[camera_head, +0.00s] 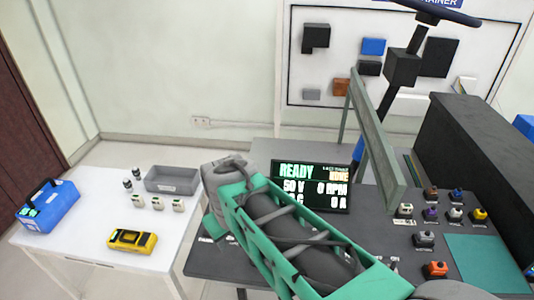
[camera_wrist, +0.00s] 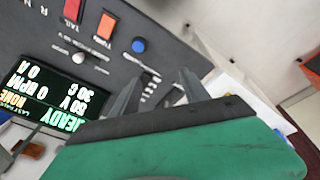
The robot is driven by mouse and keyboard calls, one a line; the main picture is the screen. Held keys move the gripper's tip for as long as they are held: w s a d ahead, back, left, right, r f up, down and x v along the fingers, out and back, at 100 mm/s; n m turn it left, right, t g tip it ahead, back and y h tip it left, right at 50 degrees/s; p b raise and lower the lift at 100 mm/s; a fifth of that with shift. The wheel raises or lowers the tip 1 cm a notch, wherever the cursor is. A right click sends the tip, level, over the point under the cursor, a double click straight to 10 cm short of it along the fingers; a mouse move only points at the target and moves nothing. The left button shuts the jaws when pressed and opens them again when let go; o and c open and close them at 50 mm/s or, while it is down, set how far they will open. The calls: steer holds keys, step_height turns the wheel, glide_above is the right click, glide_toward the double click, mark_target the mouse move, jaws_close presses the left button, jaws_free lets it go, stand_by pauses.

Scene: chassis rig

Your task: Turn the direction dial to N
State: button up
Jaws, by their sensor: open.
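The direction dial itself is not plainly in sight. In the wrist view, letters including R and N show on the dark control panel (camera_wrist: 172,40) at the upper left edge, and any dial by them is out of frame. In the head view my arm covers much of the panel. My gripper (camera_wrist: 158,92) is open in the wrist view, with two grey fingers apart and nothing seen between them. It is over the panel near small white markings, to the right of the lit display (camera_wrist: 42,100). The gripper is hidden in the head view.
Near the gripper are a blue knob (camera_wrist: 138,45), a white knob (camera_wrist: 78,58) and an orange rocker switch (camera_wrist: 106,26). A green upright frame (camera_head: 375,135) rises from the bench. A white table (camera_head: 85,205) at left holds a blue case and a yellow meter.

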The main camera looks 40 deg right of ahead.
steer(key=d, duration=0.3)
steer(key=d+g+p, duration=0.1)
steer(key=d, duration=0.2)
steer(key=s+d+g, duration=0.1)
steer(key=d, duration=0.1)
steer(key=shift+d+f+h, duration=0.25)
steer(key=shift+d+h, duration=0.15)
steer(key=s+d+f+g+y+p, duration=0.1)
steer(key=s+d+f+g+p, duration=0.15)
steer(key=s+d, duration=0.5)
steer(key=s+d+f+g+y+p, duration=0.1)
steer(key=s+d+f+g, duration=0.15)
steer(key=s+d, duration=0.55)
steer(key=x, duration=0.2)
steer(key=d+x, duration=0.1)
steer(key=x, duration=0.2)
steer(key=w+x, duration=0.1)
steer(key=x, duration=0.1)
steer(key=shift+d+f, duration=0.15)
steer(key=shift+f, duration=0.25)
steer(key=shift+s+f, duration=0.2)
steer(key=shift+f, duration=0.3)
steer(key=shift+c, duration=0.5)
jaws_close()
